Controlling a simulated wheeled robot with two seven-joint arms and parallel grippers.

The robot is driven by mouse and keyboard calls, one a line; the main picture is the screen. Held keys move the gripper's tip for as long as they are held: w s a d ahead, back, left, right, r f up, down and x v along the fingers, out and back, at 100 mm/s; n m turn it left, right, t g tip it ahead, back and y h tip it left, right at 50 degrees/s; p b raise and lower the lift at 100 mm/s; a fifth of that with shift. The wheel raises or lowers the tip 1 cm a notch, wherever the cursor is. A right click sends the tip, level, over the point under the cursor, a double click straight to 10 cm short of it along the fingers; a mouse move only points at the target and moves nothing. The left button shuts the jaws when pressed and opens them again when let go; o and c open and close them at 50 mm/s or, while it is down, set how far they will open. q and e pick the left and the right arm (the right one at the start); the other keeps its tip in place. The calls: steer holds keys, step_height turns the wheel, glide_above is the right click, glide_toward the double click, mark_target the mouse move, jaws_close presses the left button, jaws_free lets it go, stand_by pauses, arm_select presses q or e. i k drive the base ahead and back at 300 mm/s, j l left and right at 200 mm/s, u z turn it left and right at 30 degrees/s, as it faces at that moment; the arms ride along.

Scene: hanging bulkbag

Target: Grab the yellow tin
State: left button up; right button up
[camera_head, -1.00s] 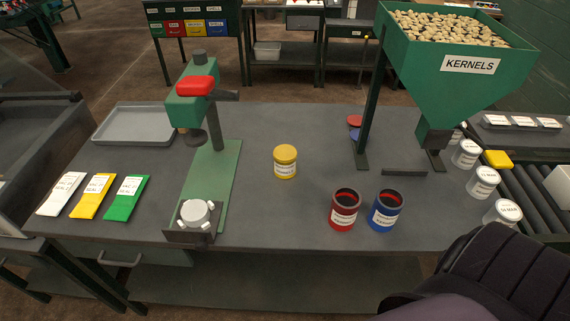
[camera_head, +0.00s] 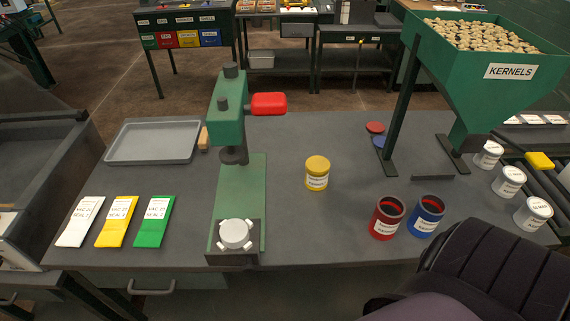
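The yellow tin (camera_head: 317,174) stands upright on the grey workbench, right of the green press. It has a white label and a closed yellow top. A dark ribbed part at the lower right looks like my own body or arm. Neither of my grippers shows in the head view. Nothing touches the tin.
The green press (camera_head: 232,150) stands left of the tin. Open red (camera_head: 386,218) and blue (camera_head: 426,216) tins stand to its right, near the front. The kernels hopper (camera_head: 480,85) is at the right. A grey tray (camera_head: 153,142) lies at the left. The bench around the tin is clear.

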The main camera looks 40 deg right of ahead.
mark_target(314, 180)
steer(key=i+j+z, duration=0.15)
steer(key=z, duration=0.25)
steer(key=i+j+z, duration=0.1)
steer(key=j+z, duration=0.3)
steer(key=i+j+z, duration=0.1)
steer(key=j+z, duration=0.3)
